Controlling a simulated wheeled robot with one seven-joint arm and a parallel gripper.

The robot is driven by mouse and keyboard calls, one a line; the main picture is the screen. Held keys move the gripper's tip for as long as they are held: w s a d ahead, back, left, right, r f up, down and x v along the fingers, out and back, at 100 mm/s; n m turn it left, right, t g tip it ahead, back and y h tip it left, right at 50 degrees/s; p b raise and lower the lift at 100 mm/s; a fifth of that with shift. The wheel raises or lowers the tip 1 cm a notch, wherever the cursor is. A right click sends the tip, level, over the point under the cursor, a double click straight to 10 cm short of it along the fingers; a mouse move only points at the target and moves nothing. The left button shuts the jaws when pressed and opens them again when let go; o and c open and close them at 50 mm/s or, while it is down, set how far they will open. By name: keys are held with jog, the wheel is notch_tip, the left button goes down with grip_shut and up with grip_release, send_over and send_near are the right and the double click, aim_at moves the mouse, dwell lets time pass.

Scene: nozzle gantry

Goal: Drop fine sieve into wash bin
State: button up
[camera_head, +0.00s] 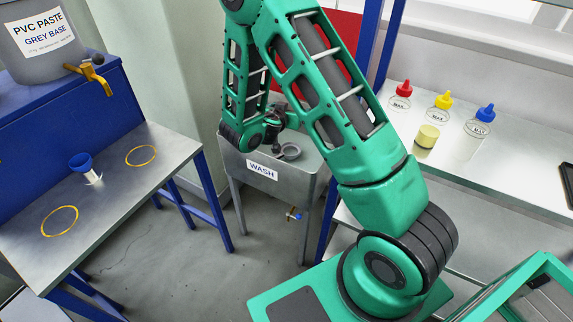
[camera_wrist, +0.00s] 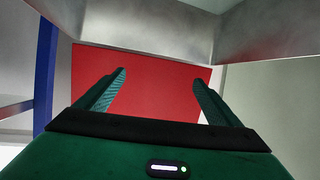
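The grey metal wash bin (camera_head: 287,185), labelled WASH, stands on legs at the middle back in the head view. A small grey ring-shaped piece, seemingly the sieve (camera_head: 291,151), shows inside the bin's opening; I cannot tell whether it rests on the bottom. My gripper (camera_head: 275,146) is at the bin's opening, just left of that piece, partly hidden by my arm. In the wrist view my gripper (camera_wrist: 158,85) has its fingers wide apart with nothing between them. Grey metal walls (camera_wrist: 130,28) show beyond the fingertips.
A red panel (camera_head: 343,25) is behind the bin. At right, a bench (camera_head: 400,150) bears red-, yellow- and blue-capped bottles and a yellow-topped cup (camera_head: 427,136). A tap (camera_head: 294,214) juts from the bin's front.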

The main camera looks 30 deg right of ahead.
jog(key=v, duration=1)
jog(key=shift+s+a, duration=0.25)
